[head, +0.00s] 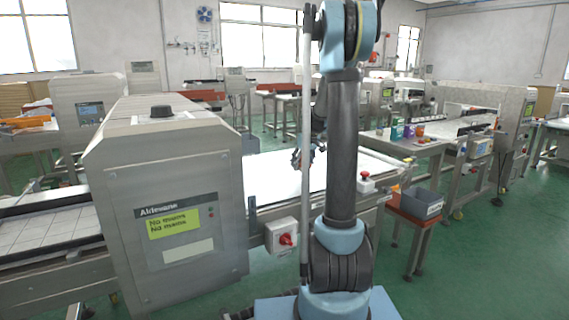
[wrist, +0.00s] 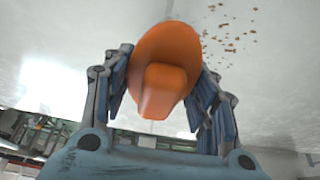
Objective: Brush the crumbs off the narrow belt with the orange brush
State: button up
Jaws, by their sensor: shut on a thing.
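In the wrist view my gripper (wrist: 165,108) is shut on the orange brush (wrist: 166,65), with a finger on each side of it. The brush's bristles are hidden from this angle. Brown crumbs (wrist: 230,28) lie scattered on the pale surface beyond and to the right of the brush. In the head view my gripper (head: 308,157) is small and partly behind my arm, over the white belt (head: 268,172). The brush and crumbs cannot be made out there. I cannot tell whether the brush touches the belt.
A metal detector housing (head: 175,205) stands left of my arm, with a red switch (head: 285,239) beside it. A red button box (head: 365,182) sits at the belt's right end. A grey bin (head: 421,203) stands right of it.

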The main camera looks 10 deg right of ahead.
jog(key=shift+r, duration=1.85)
